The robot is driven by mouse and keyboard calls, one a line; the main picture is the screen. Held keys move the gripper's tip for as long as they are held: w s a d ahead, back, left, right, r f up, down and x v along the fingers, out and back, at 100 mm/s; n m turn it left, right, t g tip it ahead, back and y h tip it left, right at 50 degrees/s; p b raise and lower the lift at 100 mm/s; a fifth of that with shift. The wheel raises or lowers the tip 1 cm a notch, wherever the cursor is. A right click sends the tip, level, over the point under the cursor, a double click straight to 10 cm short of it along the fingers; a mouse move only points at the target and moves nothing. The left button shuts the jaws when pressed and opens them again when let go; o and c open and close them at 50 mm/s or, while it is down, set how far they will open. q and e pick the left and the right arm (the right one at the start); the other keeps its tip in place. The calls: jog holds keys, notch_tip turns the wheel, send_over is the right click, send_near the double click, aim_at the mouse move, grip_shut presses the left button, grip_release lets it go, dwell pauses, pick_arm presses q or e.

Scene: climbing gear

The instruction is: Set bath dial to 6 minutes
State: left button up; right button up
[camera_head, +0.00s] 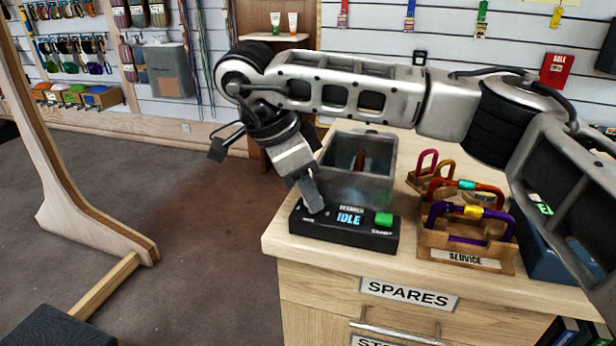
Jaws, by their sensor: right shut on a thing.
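The bath's black control panel (343,236) sits at the front left corner of the wooden counter. Its blue display reads IDLE, and a green button is at its right end. The grey, open-topped bath tank (358,168) stands behind it with something reddish inside. My right gripper (314,208) points down at the left end of the panel, with its fingertips at the dial's place. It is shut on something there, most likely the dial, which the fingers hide. The dial's setting cannot be read. My left gripper is not in view.
A wooden SERVICE tray (466,258) with several coloured carabiners stands right of the panel. A blue box (549,245) is at the counter's right. Drawers labelled SPARES are below. A wooden frame (80,225) stands at left, with open floor between.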

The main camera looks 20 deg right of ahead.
jog(key=shift+r+m+g+p, duration=0.1)
jog(key=shift+m+g+p, duration=0.25)
jog(key=shift+m, duration=0.45)
jog(key=shift+w+m, duration=0.1)
jog(key=shift+m, duration=0.2)
jog(key=o, duration=0.7)
